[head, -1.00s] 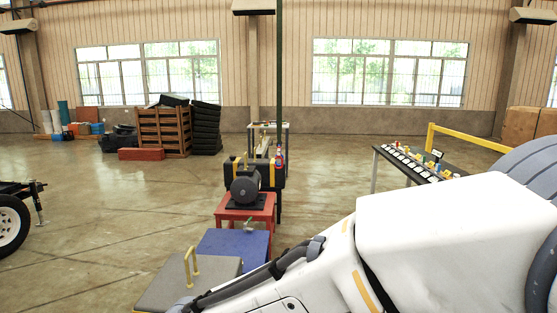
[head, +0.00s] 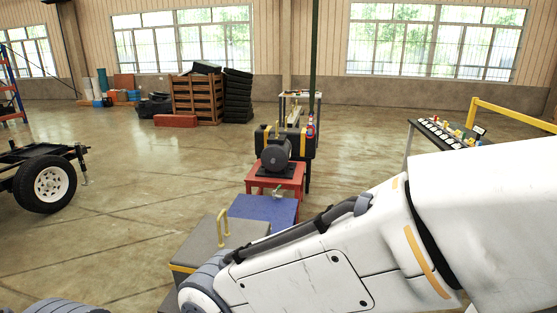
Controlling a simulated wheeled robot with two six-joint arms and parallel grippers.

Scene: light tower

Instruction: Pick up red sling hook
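I cannot clearly make out a red sling hook. A small red and blue thing (head: 310,129) hangs or stands by the dark green pole, too small to identify. Tiny red and yellow items (head: 457,134) also lie on the dark table at the right. My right arm crosses the lower right of the head view, but its gripper is not visible. My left gripper is not visible either.
A red stand (head: 293,171) carries a dark motor (head: 276,155). A blue block (head: 262,208) and a grey-topped box (head: 205,247) with a yellow handle stand nearer. A trailer wheel (head: 46,184) is left. The floor between is open.

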